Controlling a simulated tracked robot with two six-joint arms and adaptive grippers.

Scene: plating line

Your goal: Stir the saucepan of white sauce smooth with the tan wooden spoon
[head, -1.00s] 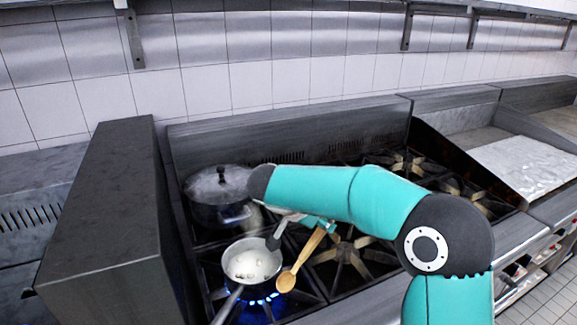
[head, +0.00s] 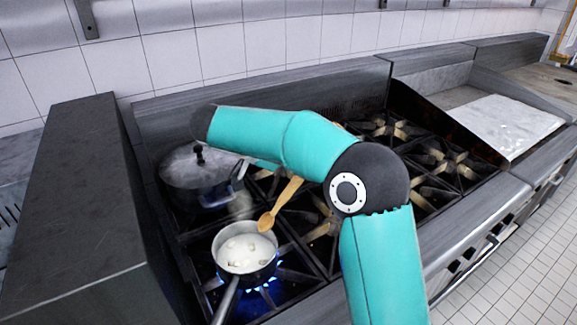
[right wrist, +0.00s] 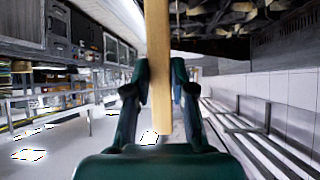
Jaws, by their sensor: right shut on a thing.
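The saucepan (head: 247,278) sits on a lit front-left burner in the head view, its handle pointing to the front. The white sauce (head: 240,262) in it has several pale lumps. The tan wooden spoon (head: 284,200) is tilted, its bowl low and just beyond the pan's far right rim, seemingly above the stove and outside the sauce. My right gripper (right wrist: 160,82) is shut on the spoon's handle (right wrist: 158,35) in the right wrist view. In the head view my right arm hides most of that gripper. My left gripper is out of view.
A lidded dark pot (head: 190,180) stands behind the saucepan. Blue flame (head: 266,287) shows under the pan. A tall dark steel partition (head: 75,200) bounds the stove on the left. Empty burner grates (head: 435,160) lie to the right, then a flat griddle (head: 500,125).

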